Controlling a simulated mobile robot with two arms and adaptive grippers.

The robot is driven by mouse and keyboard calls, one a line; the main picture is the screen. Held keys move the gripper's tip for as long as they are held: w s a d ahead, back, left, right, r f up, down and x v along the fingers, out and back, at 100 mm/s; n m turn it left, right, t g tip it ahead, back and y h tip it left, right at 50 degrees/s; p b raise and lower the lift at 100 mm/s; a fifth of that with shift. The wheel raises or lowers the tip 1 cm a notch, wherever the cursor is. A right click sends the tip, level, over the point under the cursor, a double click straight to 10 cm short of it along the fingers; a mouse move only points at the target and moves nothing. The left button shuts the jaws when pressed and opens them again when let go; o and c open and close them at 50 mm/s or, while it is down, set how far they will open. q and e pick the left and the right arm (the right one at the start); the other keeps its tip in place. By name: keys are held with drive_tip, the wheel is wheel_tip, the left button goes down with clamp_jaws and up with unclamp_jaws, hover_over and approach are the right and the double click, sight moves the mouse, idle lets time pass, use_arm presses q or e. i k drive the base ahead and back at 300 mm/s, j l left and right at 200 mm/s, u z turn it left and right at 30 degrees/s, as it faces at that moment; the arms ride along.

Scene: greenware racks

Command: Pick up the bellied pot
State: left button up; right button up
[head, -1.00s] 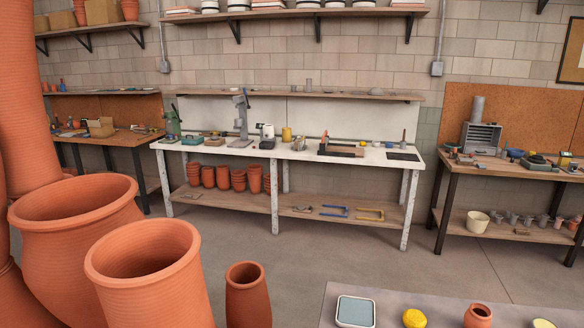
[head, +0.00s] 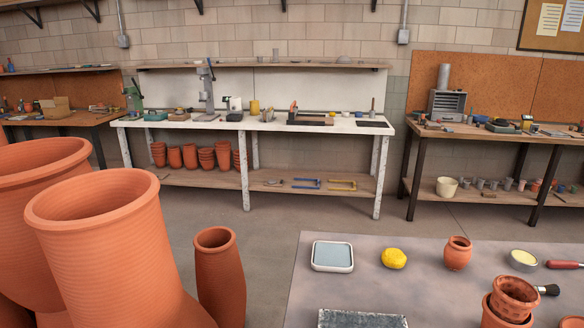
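A small terracotta pot (head: 457,253) with a round belly and a narrower neck stands upright on the near grey table (head: 270,300). It is between a yellow lump (head: 394,258) and a small dish with pale yellow contents (head: 523,260). Nothing covers it. Neither of my grippers is in view.
A scale-like pad (head: 332,256) lies at the table's left. A red-handled tool (head: 564,264), a brush (head: 547,290), stacked pots (head: 513,297) and a dark slab (head: 362,319) are also there. Large terracotta vessels (head: 110,240) crowd the left. A white bench (head: 270,123) stands behind across open floor.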

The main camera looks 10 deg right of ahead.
sight(457, 254)
drive_tip(key=z, duration=1.2)
